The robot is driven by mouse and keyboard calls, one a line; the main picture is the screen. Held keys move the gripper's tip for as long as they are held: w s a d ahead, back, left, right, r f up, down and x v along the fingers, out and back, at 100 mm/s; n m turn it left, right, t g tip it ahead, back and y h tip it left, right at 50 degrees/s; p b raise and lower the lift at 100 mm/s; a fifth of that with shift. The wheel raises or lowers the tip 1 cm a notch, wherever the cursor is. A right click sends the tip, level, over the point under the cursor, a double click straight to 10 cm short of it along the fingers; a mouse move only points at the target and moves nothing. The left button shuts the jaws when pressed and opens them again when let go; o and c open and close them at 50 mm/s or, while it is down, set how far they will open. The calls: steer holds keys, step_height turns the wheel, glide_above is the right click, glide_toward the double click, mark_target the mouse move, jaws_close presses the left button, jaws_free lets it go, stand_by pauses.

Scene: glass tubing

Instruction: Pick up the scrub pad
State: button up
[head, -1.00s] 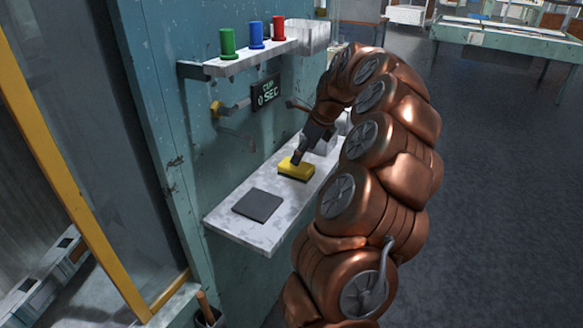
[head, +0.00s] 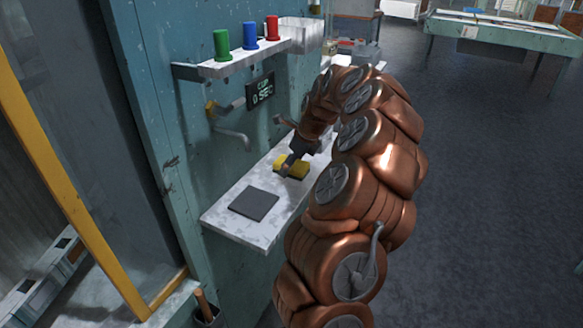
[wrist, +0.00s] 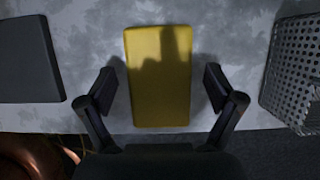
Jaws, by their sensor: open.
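The yellow scrub pad (head: 293,166) lies on the pale, worn wall shelf (head: 226,222). Nothing is held. Whether the fingertips are down at the pad's height is hard to tell.
A dark flat square (head: 254,204) lies on the shelf near its front end. A perforated grey basket (wrist: 297,75) stands right of the pad in the wrist view. A tap (head: 230,137) sticks out above the shelf. Green, blue and red cylinders stand on an upper shelf (head: 222,67).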

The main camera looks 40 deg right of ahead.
steer(key=shift+f, duration=0.25)
stand_by(0.4)
steer(key=c, duration=1.4)
steer(key=shift+o, duration=0.2)
steer(key=shift+r+b, duration=0.4)
steer(key=shift+r, duration=1.6)
steer(key=s+a+b, duration=0.1)
steer(key=s+a, duration=0.1)
steer(key=s, duration=0.5)
steer(key=s+a+r+b, duration=0.1)
steer(key=s+a+b, duration=0.1)
steer(key=s, duration=0.6)
steer(key=shift+a+r, duration=0.3)
steer(key=shift+a, duration=0.3)
